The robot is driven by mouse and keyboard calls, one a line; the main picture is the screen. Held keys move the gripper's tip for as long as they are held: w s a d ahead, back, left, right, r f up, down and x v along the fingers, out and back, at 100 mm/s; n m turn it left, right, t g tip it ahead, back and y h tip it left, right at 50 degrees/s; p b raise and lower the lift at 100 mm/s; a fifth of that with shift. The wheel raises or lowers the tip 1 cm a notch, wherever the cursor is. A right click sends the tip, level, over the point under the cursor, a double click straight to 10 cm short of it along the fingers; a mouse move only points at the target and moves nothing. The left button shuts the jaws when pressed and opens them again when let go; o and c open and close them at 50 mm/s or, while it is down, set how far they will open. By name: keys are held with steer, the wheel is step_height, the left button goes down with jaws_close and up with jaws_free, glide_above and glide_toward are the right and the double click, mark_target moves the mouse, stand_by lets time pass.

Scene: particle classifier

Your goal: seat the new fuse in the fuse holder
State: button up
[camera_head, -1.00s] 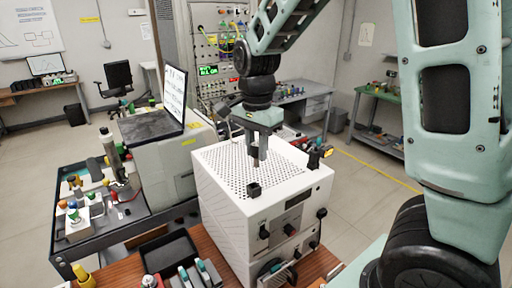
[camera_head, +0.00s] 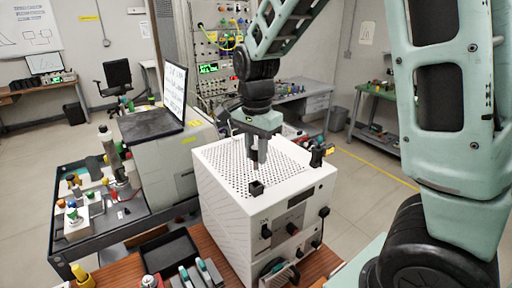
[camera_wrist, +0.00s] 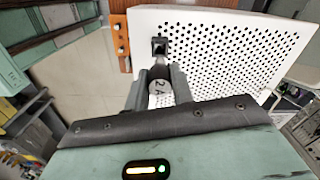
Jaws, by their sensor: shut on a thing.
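My gripper (camera_head: 257,160) is shut on the new fuse, above the white perforated top of the instrument box. In the wrist view the fuse (camera_wrist: 160,90) is a pale cylinder marked "2 A" with a dark end cap, held between the two grey fingers (camera_wrist: 158,88). The fuse holder appears to be the small black square block (camera_head: 256,188) on the box top near its front edge. It also shows in the wrist view (camera_wrist: 159,44), just beyond the fuse tip. The fuse tip looks close to the block; whether they touch cannot be told.
The white box (camera_head: 222,205) has knobs on its front and a black fitting (camera_head: 318,155) at its right back corner. A black tray (camera_head: 168,252) lies on the wooden bench at the left.

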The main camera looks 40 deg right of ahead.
mark_target(256, 169)
steer(key=shift+f+b, duration=0.95)
steer(key=shift+f, duration=0.85)
steer(key=shift+p, duration=0.75)
steer(key=shift+f+b, duration=1.15)
steer(key=shift+f, duration=0.7)
steer(key=o, duration=1)
steer(key=shift+o, duration=0.2)
step_height(256, 169, up, 17)
steer(key=b, duration=0.3)
steer(key=shift+r, duration=0.2)
